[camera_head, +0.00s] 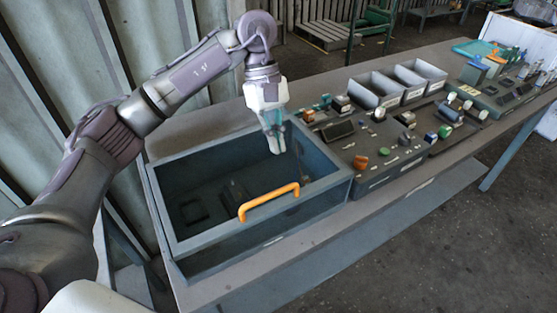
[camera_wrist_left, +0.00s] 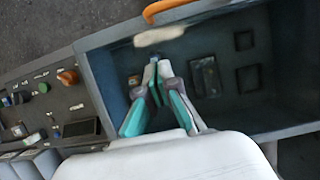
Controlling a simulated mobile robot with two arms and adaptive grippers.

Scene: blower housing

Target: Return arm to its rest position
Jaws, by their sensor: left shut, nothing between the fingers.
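My left gripper (camera_head: 277,146) is over the right part of the open grey-blue housing box (camera_head: 215,243), pointing down, near its back right side. Its fingers are together with nothing between them. In the left wrist view the closed fingertips (camera_wrist_left: 155,66) show against the box's dark inside. The box has an orange handle (camera_head: 270,202) on its front, and the handle also shows in the left wrist view (camera_wrist_left: 165,8). Dark rectangular recesses (camera_head: 193,211) show on the box floor. My right gripper is not in view.
A control panel (camera_head: 375,180) with knobs and buttons stands right of the box. Grey bins (camera_head: 378,88) stand behind the panels. More panels and small bottles (camera_head: 523,72) are at the far right. The long table (camera_head: 235,292) has a bare front strip. A corrugated wall (camera_head: 75,45) is at left.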

